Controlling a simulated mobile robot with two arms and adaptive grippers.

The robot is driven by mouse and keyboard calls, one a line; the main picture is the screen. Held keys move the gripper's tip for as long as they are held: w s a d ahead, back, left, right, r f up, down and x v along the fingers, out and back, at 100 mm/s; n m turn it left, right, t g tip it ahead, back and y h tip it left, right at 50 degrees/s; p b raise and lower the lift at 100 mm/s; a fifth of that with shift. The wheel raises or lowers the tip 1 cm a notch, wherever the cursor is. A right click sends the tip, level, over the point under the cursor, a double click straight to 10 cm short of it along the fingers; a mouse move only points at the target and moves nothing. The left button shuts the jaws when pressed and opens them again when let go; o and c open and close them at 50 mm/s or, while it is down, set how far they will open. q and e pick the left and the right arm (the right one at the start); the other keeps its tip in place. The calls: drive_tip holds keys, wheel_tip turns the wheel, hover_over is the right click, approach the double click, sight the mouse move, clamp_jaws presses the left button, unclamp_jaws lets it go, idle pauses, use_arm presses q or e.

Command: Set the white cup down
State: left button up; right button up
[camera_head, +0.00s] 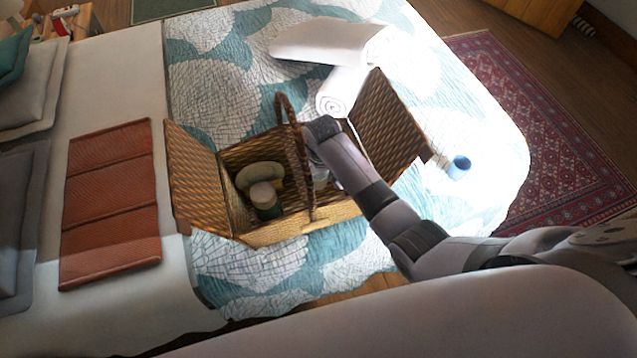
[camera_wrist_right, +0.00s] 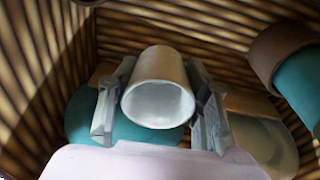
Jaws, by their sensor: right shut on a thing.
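The white cup (camera_wrist_right: 158,88) is between the fingers of my right gripper (camera_wrist_right: 160,110) in the right wrist view, its open mouth facing the camera. The gripper is shut on it, inside the wicker basket (camera_head: 278,235) on the bed. In the head view my right gripper (camera_head: 319,170) reaches down behind the basket's handle, and the cup is mostly hidden there. A teal thing (camera_wrist_right: 83,120) lies under or behind the cup in the wrist view; I cannot tell if they touch. My left gripper is not in view.
The basket's two lids stand open, with its handle (camera_head: 287,108) arching between them. A green roundish thing (camera_head: 258,174) and a dark jar (camera_head: 266,205) are in its left part. A blue cup (camera_head: 459,167) stands right of the basket; white towels (camera_head: 330,42) lie behind.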

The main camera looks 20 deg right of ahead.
sight(319, 185)
drive_tip(key=shift+f, duration=1.95)
drive_tip(key=shift+f, duration=0.15)
drive_tip(key=o, duration=1.3)
drive_tip(key=shift+s+r, duration=0.25)
drive_tip(key=shift+r, duration=1.7)
drive_tip(key=shift+s+r, duration=0.2)
drive_tip(key=shift+r, duration=1.75)
